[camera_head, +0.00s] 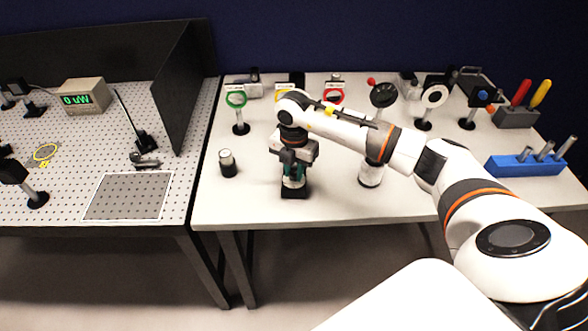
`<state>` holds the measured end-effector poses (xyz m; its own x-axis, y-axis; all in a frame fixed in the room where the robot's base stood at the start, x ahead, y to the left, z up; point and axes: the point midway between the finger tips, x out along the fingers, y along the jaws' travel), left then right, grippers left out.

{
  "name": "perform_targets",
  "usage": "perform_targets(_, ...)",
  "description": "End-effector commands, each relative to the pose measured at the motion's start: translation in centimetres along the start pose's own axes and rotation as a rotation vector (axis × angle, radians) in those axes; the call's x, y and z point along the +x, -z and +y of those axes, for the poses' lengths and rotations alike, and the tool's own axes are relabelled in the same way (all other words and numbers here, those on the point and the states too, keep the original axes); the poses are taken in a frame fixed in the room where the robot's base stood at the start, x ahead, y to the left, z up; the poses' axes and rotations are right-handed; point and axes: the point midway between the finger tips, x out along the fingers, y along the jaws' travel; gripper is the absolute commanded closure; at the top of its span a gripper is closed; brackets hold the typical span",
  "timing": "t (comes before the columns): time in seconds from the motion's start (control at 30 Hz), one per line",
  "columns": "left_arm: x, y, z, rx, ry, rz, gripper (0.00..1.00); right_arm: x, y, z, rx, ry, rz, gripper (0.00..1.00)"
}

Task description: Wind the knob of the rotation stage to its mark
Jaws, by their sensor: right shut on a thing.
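My right gripper (294,174) points straight down over the right-hand table. It is shut on the knob of the rotation stage (295,193), a small unit with a black base standing near the table's front edge. The fingers and a green part cover most of the knob, so its mark cannot be made out. My left gripper is not in view.
A small dark cylinder with a pale top (227,163) stands left of the stage. A white-and-dark cylinder (371,174) stands to its right, partly behind my arm. Ring mounts on posts, a blue block (522,165) and a screwdriver holder (516,117) fill the back and right.

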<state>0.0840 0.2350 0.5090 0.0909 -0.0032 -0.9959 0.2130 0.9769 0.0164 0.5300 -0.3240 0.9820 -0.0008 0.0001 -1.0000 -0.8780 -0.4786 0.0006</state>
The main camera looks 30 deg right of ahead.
Motion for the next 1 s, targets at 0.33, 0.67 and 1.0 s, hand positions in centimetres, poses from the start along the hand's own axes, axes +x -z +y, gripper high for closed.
perform_targets(0.33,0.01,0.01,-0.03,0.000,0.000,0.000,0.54,-0.10,0.01,-0.05,0.035,0.002,0.000,0.99)
perform_targets(0.67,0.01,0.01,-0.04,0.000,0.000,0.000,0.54,-0.09,0.00,-0.05,0.034,0.002,0.000,0.63)
perform_targets(1.0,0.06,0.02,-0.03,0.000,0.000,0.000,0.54,-0.08,0.00,-0.03,0.033,0.001,0.000,0.54)
